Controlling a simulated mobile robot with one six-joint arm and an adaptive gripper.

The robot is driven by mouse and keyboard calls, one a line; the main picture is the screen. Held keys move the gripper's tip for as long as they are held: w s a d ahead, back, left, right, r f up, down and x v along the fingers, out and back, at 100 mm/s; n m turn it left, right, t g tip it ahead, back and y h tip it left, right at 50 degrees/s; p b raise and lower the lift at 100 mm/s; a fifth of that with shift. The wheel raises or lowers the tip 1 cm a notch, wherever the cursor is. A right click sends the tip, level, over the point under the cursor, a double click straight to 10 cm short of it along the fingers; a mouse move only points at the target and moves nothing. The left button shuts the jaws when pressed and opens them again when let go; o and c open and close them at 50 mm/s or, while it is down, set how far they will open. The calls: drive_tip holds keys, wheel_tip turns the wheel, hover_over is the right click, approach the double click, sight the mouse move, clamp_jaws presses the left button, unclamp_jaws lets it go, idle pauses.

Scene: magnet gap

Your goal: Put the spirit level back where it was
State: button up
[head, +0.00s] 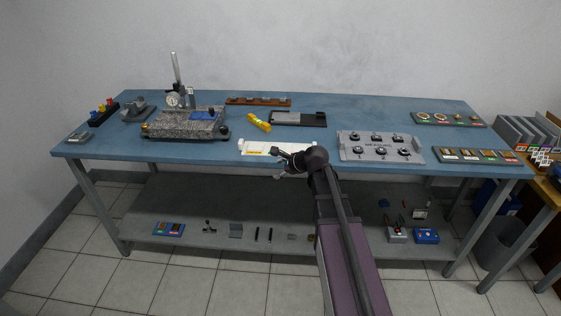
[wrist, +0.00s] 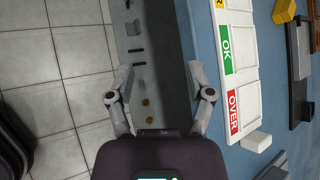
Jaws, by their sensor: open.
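A short yellow bar (head: 259,122), which looks like the spirit level, lies at an angle on the blue bench, behind the white tray. Its end may be the yellow piece (wrist: 284,11) at the top right of the wrist view. My gripper (head: 281,163) is open and empty at the bench's front edge, by the white labelled tray (head: 247,146). In the wrist view my gripper's spread fingers (wrist: 158,72) hang over the floor and lower shelf, with the tray (wrist: 238,60) to their right. No marked place for the level can be made out.
A granite plate (head: 180,124) with a dial stand is at left. A black tray (head: 285,119) lies right of the yellow bar. A grey panel with knobs (head: 353,153) is right of my gripper. Bare blue bench (head: 222,156) shows left of the white tray.

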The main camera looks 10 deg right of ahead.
drive_tip(key=s+a+f+n+g+h, duration=0.1)
drive_tip(key=s+f+n+g+h, duration=0.2)
drive_tip(key=s+n, duration=0.7)
drive_tip(key=s+a+f+n+g+h, duration=0.1)
drive_tip(key=s+f+n+g+h, duration=0.2)
drive_tip(key=s+n, duration=0.8)
drive_tip(key=shift+s+a+f+g, duration=0.4)
drive_tip(key=shift+s+f+g, duration=0.05)
drive_tip(key=shift+s+g, duration=0.65)
drive_tip(key=shift+c, duration=0.8)
drive_tip(key=shift+s, duration=0.1)
